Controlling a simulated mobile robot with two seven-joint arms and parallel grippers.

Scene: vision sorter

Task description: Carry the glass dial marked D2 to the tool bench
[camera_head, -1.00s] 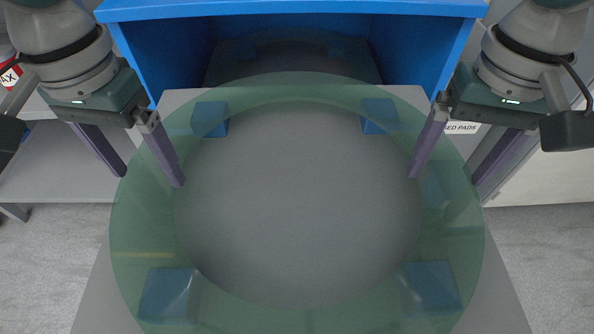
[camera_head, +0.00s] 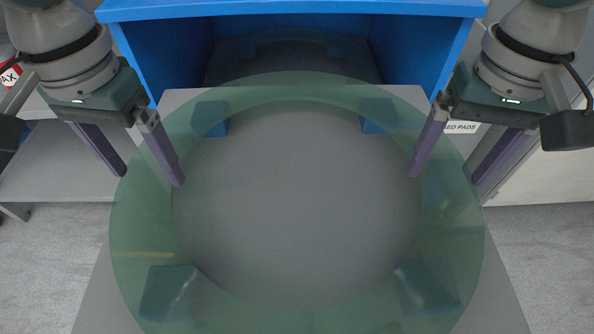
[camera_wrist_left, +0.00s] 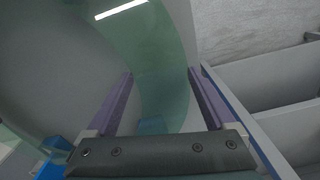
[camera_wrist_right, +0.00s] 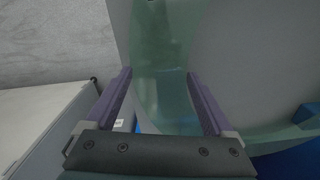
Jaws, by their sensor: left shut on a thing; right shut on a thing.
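A large see-through green glass dial (camera_head: 300,318), ring-shaped with an open middle, lies flat over a grey surface (camera_head: 300,200) in the head view. No D2 mark is readable on it. My left gripper (camera_head: 150,177) is shut on its left band, one finger on each side. My right gripper (camera_head: 447,178) is shut on its right band in the same way. The band also passes between the fingers in the left wrist view (camera_wrist_left: 165,85) and the right wrist view (camera_wrist_right: 160,75). I cannot tell whether the dial touches the blue pads under it.
Several blue pads show through the glass, one at the lower left (camera_head: 168,293). A blue open-fronted housing (camera_head: 160,45) stands just beyond the dial. A grey shelf unit (camera_head: 60,165) stands at the left, and a pale cabinet (camera_head: 550,175) at the right. Pale floor shows on both sides.

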